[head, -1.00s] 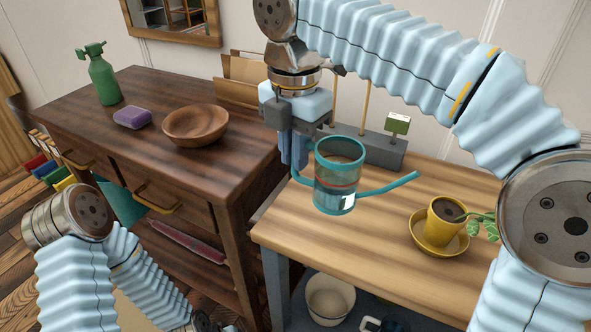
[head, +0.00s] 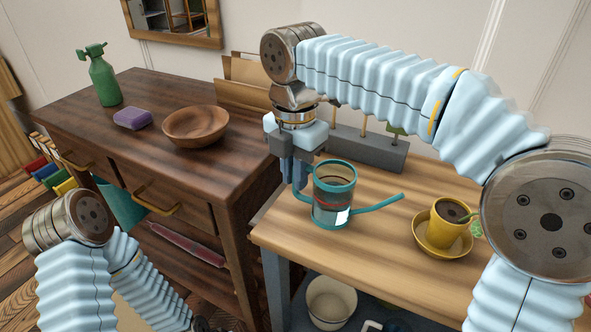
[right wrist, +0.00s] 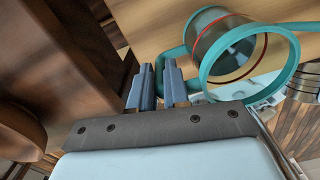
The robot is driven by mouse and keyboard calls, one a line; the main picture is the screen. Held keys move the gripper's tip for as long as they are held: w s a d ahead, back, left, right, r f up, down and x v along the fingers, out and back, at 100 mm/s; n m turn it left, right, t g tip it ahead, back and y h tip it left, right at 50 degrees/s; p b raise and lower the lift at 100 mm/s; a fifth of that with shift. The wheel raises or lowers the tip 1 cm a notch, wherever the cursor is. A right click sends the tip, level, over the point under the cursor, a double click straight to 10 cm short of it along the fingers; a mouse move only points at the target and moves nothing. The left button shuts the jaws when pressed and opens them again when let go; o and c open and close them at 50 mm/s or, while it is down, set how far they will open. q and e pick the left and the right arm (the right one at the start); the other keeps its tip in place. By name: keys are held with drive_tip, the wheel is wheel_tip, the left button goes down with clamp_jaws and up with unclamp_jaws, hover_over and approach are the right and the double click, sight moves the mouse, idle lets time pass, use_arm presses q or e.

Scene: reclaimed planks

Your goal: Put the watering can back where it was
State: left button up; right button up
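The watering can (head: 334,207), a clear cylinder with teal rims, a thin red band and a teal spout pointing right, is upright over the left part of the light wooden table (head: 380,262). I cannot tell whether its base touches the wood. My right gripper (head: 294,184) is at the can's left side, on the teal handle. In the right wrist view, the two fingers (right wrist: 159,80) are close together with the handle between their tips, and the can (right wrist: 225,45) is beyond them. My left arm is at the lower left; its gripper is out of view.
A grey block (head: 370,149) with upright sticks is at the table's back. A dark cabinet (head: 200,165) with a wooden bowl (head: 196,125) is to the left.

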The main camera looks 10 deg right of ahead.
drive_tip(key=o, duration=0.4)
wheel_tip(320, 180, up, 12)
drive_tip(key=p, duration=0.3)
drive_tip(key=shift+r, duration=0.2)
